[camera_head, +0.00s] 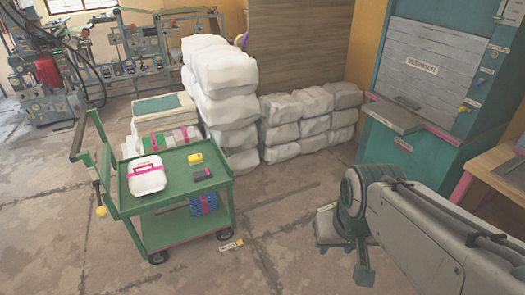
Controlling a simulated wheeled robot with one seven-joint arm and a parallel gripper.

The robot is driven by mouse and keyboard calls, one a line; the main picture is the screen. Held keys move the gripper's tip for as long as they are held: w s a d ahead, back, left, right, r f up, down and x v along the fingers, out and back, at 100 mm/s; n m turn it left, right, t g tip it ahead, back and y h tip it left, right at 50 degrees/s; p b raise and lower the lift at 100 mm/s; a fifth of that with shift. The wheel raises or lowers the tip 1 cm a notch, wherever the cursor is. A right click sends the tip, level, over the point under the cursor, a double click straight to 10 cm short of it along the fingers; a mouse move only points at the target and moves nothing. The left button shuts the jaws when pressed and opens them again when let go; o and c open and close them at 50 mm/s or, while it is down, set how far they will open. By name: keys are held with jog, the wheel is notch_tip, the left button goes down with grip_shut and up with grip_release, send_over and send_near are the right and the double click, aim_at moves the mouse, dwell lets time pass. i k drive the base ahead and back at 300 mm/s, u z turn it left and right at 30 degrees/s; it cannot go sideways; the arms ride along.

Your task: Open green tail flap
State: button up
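A green two-level cart (185,238) stands on the floor at left centre. An upright green panel (103,165) rises at its left end, with a dark handle bar (78,140) and a yellow knob (101,211) beside it. I cannot tell for certain which part is the tail flap. My gripper (350,252) hangs at the lower right, well to the right of the cart and apart from it. It is seen from behind, and its fingers are too unclear to show whether it is open. Nothing is visibly held.
White bundles (220,72) stack behind. A teal machine with a grey shutter (425,70) stands at right. A floor tag (230,246) lies by the cart; floor between is mostly clear.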

aim_at(222, 159)
jog(key=z, duration=0.8)
jog(key=i, duration=2.1)
jog(key=u, duration=1.2)
jog(key=i, duration=0.8)
jog(key=u, duration=1.1)
jog(key=i, duration=0.35)
jog(key=u, duration=0.3)
